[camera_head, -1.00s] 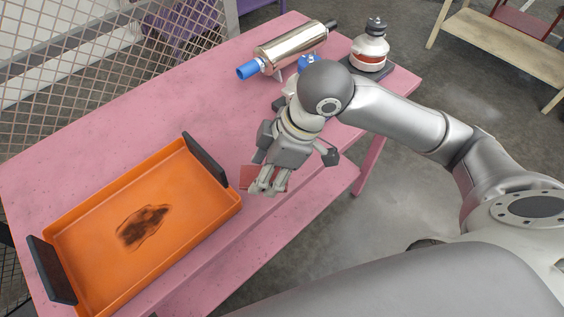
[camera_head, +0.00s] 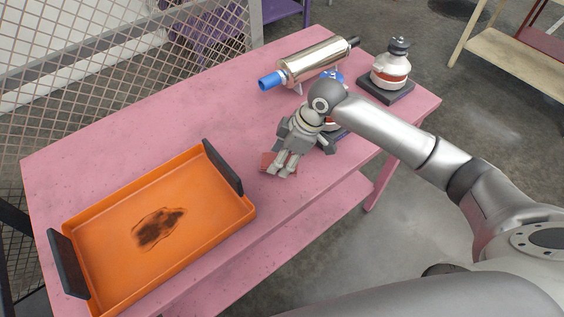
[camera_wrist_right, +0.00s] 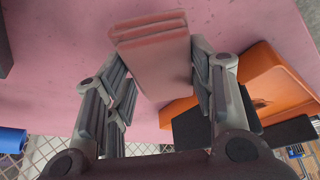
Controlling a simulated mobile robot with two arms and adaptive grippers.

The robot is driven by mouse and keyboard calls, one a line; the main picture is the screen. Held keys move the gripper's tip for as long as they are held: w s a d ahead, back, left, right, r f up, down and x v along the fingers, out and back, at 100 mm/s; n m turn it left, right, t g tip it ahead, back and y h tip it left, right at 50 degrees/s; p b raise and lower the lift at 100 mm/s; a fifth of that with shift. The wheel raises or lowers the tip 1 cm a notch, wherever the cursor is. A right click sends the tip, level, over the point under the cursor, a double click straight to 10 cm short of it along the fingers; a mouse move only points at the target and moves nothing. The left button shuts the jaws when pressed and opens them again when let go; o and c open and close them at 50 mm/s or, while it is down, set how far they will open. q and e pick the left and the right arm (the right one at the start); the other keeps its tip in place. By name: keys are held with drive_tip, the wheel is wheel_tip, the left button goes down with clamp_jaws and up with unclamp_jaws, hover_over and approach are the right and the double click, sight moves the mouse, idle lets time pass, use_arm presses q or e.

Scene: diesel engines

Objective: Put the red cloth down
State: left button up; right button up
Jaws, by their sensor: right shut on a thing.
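The red cloth (camera_head: 267,161) is a small folded reddish piece, mostly hidden by my right gripper in the head view. In the right wrist view the cloth (camera_wrist_right: 152,50) shows as a folded, layered pad between the fingers. My right gripper (camera_head: 282,166) is shut on it, over the pink table (camera_head: 130,130) to the right of the orange tray; in the right wrist view the fingers (camera_wrist_right: 165,75) lie on both sides of the cloth. I cannot tell whether the cloth touches the table. My left gripper is not in view.
An orange tray (camera_head: 105,222) with black handles and a dark stain stands at the left; it also shows in the right wrist view (camera_wrist_right: 262,62). A metal cylinder with a blue end (camera_head: 315,62) and a white-and-red device on a dark base (camera_head: 388,88) stand at the back.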

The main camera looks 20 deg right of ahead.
drive_tip(key=shift+w+f, duration=0.15)
drive_tip(key=shift+f, duration=0.05)
wheel_tip(320, 180, down, 3)
drive_tip(key=shift+p, duration=0.6)
drive_tip(key=shift+f, duration=0.1)
drive_tip(key=shift+f, duration=0.15)
